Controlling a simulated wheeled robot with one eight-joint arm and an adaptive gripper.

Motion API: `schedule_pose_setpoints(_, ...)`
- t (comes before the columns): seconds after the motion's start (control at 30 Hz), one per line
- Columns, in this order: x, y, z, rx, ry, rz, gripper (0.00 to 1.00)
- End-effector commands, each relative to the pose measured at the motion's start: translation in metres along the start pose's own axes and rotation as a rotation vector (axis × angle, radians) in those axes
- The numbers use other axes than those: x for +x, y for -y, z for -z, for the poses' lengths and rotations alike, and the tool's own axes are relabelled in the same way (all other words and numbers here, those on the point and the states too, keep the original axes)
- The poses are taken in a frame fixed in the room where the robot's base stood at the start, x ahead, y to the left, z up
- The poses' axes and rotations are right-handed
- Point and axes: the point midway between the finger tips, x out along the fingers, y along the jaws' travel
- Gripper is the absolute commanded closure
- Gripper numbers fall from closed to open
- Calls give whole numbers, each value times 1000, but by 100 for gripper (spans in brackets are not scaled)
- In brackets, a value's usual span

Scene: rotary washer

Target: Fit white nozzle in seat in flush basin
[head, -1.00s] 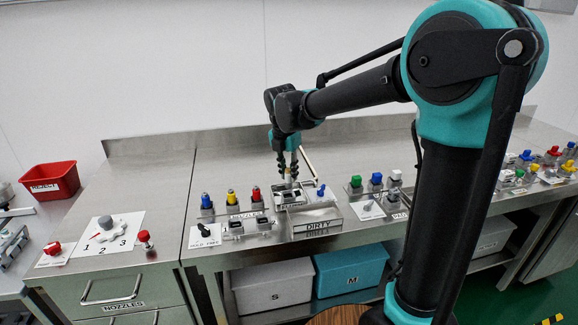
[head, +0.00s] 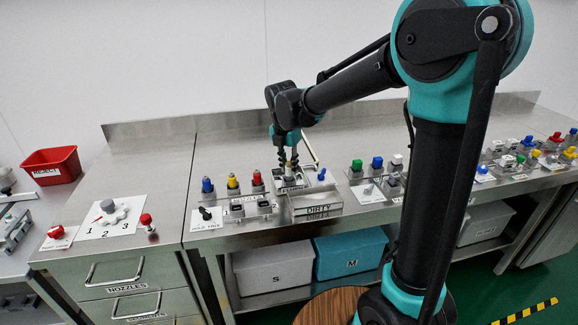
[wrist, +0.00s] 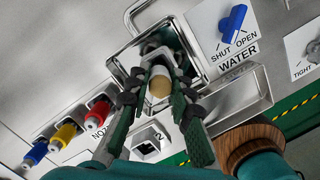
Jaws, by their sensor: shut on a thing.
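My gripper (wrist: 160,100) is shut on the white nozzle (wrist: 160,83), whose pale body and tan round end show between the dark fingers. The flush basin (wrist: 191,40) is a square metal tray with a raised rim, and the nozzle is over or inside it. A square fitting, apparently the seat, shows partly behind the nozzle; the nozzle and fingers hide most of it. I cannot tell whether the nozzle touches it. In the head view, my gripper (head: 288,163) points down over the basin (head: 277,184), and the nozzle's lower end is hard to make out.
Blue (wrist: 37,152), yellow (wrist: 64,135) and red (wrist: 97,115) nozzles stand in holders left of the basin. A blue water lever (wrist: 233,22) is to the right. The dirty tray (head: 318,203) adjoins the basin's front. A red reject bin (head: 50,164) is far left.

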Motion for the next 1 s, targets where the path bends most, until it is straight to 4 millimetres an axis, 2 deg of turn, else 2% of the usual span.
schedule_pose_setpoints(1.0, 10, 0, 2, 0, 0, 0, 100)
